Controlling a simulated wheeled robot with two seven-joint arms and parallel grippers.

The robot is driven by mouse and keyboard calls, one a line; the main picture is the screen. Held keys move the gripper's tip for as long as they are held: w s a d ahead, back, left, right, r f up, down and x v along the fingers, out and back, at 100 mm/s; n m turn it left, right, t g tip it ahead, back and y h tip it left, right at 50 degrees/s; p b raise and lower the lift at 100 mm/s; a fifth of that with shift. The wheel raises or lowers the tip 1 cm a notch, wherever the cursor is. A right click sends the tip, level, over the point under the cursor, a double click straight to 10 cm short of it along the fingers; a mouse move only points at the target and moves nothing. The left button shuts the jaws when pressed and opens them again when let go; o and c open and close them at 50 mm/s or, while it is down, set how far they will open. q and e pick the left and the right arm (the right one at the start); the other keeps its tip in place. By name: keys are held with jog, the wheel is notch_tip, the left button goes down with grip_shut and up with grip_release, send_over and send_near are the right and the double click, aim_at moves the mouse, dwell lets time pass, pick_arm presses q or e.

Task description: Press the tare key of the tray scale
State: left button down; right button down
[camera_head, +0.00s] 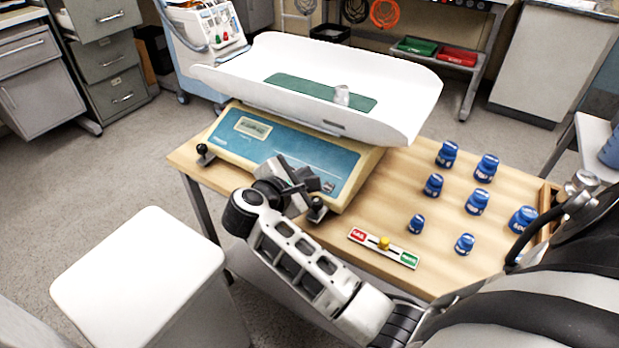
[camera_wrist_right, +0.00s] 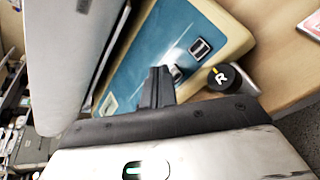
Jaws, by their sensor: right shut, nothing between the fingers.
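The tray scale (camera_head: 290,150) has a beige body with a blue front panel and a white curved tray on top. A small display (camera_head: 253,127) is at the panel's left. In the right wrist view the blue panel (camera_wrist_right: 150,50) shows a dark-framed square key (camera_wrist_right: 200,48) and a lighter mark by the fingertips; I cannot read which one is the tare key. My right gripper (camera_head: 308,182) is shut and empty, over the right part of the panel. In the wrist view its fingertips (camera_wrist_right: 160,72) are close to the panel; contact cannot be told. My left gripper is not in view.
Several blue weights (camera_head: 433,185) and a red-green slider bar (camera_head: 384,246) occupy the wooden table. A white stool (camera_head: 137,275) stands in front.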

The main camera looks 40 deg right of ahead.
jog(key=r, duration=0.1)
jog(key=a+r+p, duration=0.1)
jog(key=r, duration=0.1)
jog(key=r+p, duration=0.1)
jog(key=shift+s+a+r, duration=0.3)
jog(key=shift+s+a, duration=0.1)
dwell(0.6)
